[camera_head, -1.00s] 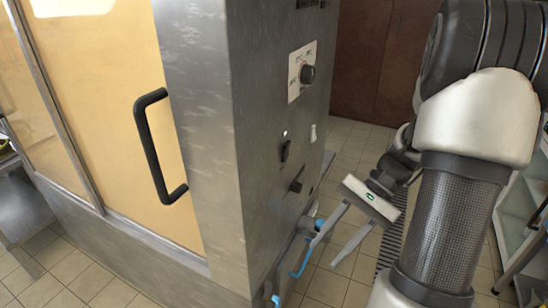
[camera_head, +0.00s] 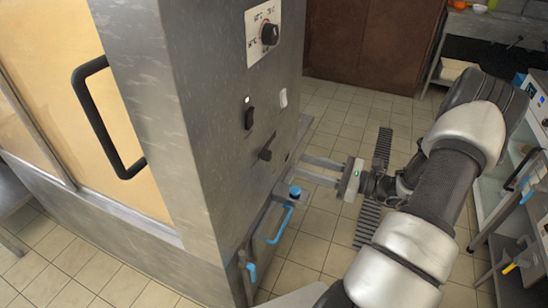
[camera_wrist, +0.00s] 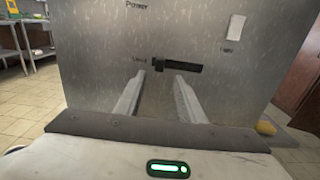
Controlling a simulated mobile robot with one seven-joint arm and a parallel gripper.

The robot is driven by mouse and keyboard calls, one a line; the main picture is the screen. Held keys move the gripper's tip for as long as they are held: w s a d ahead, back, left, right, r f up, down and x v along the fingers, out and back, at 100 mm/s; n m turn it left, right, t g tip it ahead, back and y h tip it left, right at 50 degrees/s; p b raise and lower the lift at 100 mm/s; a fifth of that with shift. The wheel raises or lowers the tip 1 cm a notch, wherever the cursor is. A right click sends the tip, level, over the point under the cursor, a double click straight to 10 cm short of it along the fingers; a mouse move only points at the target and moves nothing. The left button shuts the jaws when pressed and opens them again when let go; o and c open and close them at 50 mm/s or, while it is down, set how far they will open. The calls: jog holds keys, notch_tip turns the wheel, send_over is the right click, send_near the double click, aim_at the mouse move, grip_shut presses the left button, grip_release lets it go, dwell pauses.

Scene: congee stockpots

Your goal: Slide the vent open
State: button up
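The vent slider shows in the wrist view as a dark knob (camera_wrist: 159,65) at the left end of a dark horizontal slot (camera_wrist: 185,68) in the steel panel. In the head view the dark vent knob (camera_head: 265,152) sticks out low on the cabinet's side, below a black switch. My gripper (camera_head: 301,168) is open and empty and points at this panel. In the wrist view its fingertips (camera_wrist: 160,76) appear on either side of the knob, slightly below it. A gap to the knob seems to remain; contact is not visible.
The steel cabinet (camera_head: 190,110) has a black door handle (camera_head: 100,118) and a dial (camera_head: 269,34) above the switch (camera_head: 249,113). Blue-handled piping (camera_head: 280,225) runs low beside the cabinet, below my gripper. Tiled floor (camera_head: 335,120) is open behind. Shelves stand at right.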

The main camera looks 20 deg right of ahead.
aim_at(271, 156)
jog(key=b+x, duration=0.1)
jog(key=x, duration=0.9)
jog(key=shift+w+a, duration=0.1)
jog(key=shift+w, duration=0.05)
grip_shut()
